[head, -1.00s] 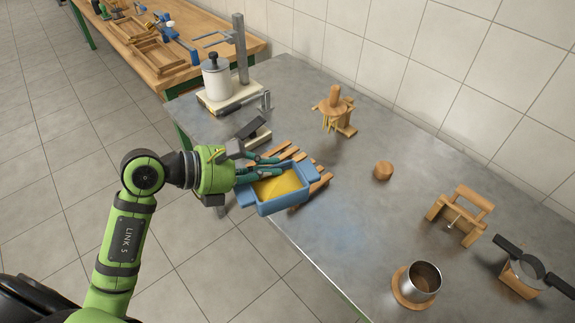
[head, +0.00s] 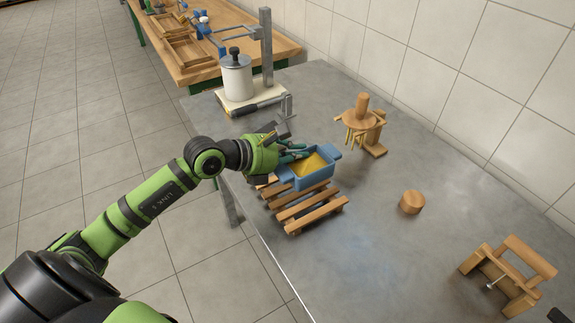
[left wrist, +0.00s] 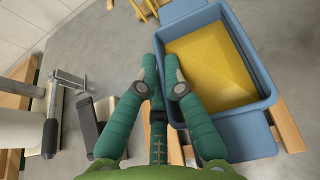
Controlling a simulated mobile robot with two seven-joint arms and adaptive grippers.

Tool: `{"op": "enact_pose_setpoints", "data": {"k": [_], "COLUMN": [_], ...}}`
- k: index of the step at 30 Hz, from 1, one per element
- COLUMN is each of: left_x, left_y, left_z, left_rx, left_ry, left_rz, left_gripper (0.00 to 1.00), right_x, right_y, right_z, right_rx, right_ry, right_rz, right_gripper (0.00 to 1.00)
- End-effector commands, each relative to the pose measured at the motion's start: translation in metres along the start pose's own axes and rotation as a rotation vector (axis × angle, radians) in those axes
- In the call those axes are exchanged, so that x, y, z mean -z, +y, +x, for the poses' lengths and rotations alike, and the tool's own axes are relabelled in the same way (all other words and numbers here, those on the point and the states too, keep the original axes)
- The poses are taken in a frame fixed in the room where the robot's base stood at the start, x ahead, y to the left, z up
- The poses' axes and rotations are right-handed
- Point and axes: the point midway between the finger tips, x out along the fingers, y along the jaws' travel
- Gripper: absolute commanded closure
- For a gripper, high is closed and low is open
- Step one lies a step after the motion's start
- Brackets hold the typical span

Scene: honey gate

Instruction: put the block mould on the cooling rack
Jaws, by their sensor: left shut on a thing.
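The block mould (head: 314,181) is a blue tray with a yellow filling. It is level over the far part of the cooling rack (head: 316,216), a low rack of wooden slats at the table's near edge. Whether the mould touches the slats I cannot tell. My left gripper (head: 297,152) is shut on the mould's left side. In the left wrist view its fingers (left wrist: 158,85) are at the left wall of the mould (left wrist: 250,138), and slats of the rack (left wrist: 288,125) show beyond the mould's right side. My right gripper is not in view.
A white pot (head: 236,76) on a stand with a metal post is behind the rack. A wooden piece with yellow sticks (head: 360,122), a round wooden block (head: 412,201) and a wooden frame (head: 508,275) stand to the right.

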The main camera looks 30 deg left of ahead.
Motion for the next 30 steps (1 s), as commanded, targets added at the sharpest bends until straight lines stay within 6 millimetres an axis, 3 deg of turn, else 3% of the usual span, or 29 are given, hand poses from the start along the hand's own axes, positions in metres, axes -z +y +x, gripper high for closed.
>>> {"op": "enact_pose_setpoints", "data": {"k": [6,15,28,30], "left_x": [0.018,0.052,0.059,0.059], "left_y": [0.021,0.022,0.022,0.022], "left_z": [-0.007,0.006,0.009,0.009], "left_rx": [0.000,0.000,0.000,0.001], "left_ry": [-0.003,-0.005,-0.005,-0.002], "left_rz": [-0.001,-0.003,0.000,0.000], "left_gripper": [1.00,1.00,1.00,0.70], "right_x": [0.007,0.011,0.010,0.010], "right_y": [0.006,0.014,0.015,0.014], "right_z": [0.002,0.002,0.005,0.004], "right_rx": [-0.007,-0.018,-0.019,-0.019], "right_ry": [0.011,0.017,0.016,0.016], "right_rz": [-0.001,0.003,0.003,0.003], "right_gripper": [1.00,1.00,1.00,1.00]}}
